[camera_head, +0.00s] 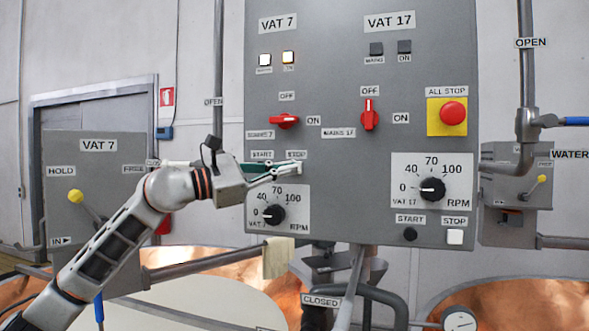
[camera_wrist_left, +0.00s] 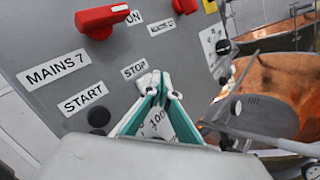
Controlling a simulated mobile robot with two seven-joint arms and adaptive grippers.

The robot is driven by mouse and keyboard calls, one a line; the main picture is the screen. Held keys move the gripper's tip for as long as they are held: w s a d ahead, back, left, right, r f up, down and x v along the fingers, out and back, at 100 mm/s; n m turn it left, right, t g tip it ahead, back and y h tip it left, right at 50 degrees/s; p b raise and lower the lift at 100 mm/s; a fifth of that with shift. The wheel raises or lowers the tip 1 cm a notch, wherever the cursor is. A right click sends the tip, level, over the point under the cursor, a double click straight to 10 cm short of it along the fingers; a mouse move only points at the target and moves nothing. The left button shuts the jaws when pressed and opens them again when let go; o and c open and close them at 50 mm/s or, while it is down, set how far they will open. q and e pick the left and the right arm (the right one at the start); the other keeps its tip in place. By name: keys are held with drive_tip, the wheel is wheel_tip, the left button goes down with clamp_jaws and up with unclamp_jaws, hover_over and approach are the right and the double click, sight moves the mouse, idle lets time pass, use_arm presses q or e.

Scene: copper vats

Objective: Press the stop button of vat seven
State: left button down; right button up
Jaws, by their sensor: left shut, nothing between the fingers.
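The grey control panel (camera_head: 340,40) carries a VAT 7 column on its left side. Its STOP label (camera_head: 296,154) shows just above my left fingertips, and the label also shows in the wrist view (camera_wrist_left: 135,69). My left gripper (camera_head: 297,169) is shut, with its fingertips at the panel directly below that label. A pale patch at the tips may be the vat 7 stop button, but the fingers cover most of it; I cannot tell whether they touch it. The black start button (camera_wrist_left: 97,116) sits under the START label. My right gripper is out of view.
The red VAT 7 switch (camera_head: 285,122) is above the gripper, and the VAT 7 speed knob (camera_head: 273,214) is below it. The vat 17 stop button (camera_head: 454,237) and red all-stop button (camera_head: 453,112) are to the right. Copper vats (camera_head: 510,303) stand below.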

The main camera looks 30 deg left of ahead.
use_arm(q)
drive_tip(key=shift+w, duration=0.15)
drive_tip(key=shift+w+a+p, duration=0.1)
drive_tip(key=shift+w+p, duration=0.2)
drive_tip(key=shift+w+a+p, duration=0.1)
drive_tip(key=shift+w+p, duration=0.3)
drive_tip(key=shift+w, duration=0.05)
idle(0.8)
drive_tip(key=shift+s, duration=0.15)
idle(0.3)
drive_tip(key=shift+s+d+b, duration=0.2)
drive_tip(key=shift+s+b, duration=0.4)
drive_tip(key=shift+s, duration=0.15)
drive_tip(key=s+b, duration=0.1)
drive_tip(key=s, duration=0.1)
drive_tip(key=s+d+b, duration=0.1)
drive_tip(key=s, duration=0.1)
drive_tip(key=shift+s+d+b, duration=0.1)
drive_tip(key=shift+s+b, duration=0.3)
